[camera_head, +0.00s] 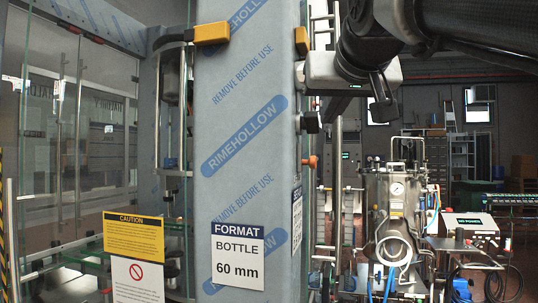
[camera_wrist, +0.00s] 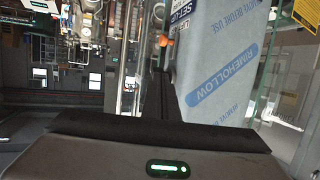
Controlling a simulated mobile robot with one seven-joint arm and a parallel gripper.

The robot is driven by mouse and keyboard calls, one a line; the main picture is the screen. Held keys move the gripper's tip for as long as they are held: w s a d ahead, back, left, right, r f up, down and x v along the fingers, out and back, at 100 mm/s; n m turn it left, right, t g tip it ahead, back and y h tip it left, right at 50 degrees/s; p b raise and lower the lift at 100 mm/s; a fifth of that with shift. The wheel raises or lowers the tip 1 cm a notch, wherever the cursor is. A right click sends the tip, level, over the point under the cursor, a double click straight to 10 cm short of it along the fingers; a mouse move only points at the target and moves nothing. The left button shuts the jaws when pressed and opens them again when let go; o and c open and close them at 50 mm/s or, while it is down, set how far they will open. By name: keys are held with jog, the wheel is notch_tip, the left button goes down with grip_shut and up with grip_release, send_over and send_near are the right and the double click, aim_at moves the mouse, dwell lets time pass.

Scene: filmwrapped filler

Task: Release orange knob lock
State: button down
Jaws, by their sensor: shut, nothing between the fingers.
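The orange knob (camera_head: 310,162) sticks out from the right side of the grey film-wrapped column (camera_head: 240,130), about halfway up. It shows small in the wrist view (camera_wrist: 170,43), beside the column's edge and beyond my fingers. My gripper (camera_head: 328,114) comes in from the upper right, just right of the column and above the knob. Its dark fingers look shut and empty, and they are apart from the knob. In the wrist view the fingers (camera_wrist: 157,85) point away from the camera. Finer detail of the knob is too small to tell.
A black knob (camera_head: 308,122) sits on the column's right side above the orange one. Yellow blocks (camera_head: 212,33) are near its top. A caution sign (camera_head: 134,236) stands at front left. A steel tank machine (camera_head: 395,205) stands behind at right.

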jog(key=p, duration=0.1)
send_over(315, 164)
jog(key=s, duration=0.4)
notch_tip(315, 164, down, 3)
jog(key=f, duration=0.1)
jog(key=w+f, duration=0.1)
jog(key=f, duration=0.1)
jog(key=shift+w+f, duration=0.2)
jog(key=shift+f, duration=0.05)
notch_tip(315, 164, down, 3)
jog(key=b, duration=0.3)
jog(key=shift+r, duration=0.1)
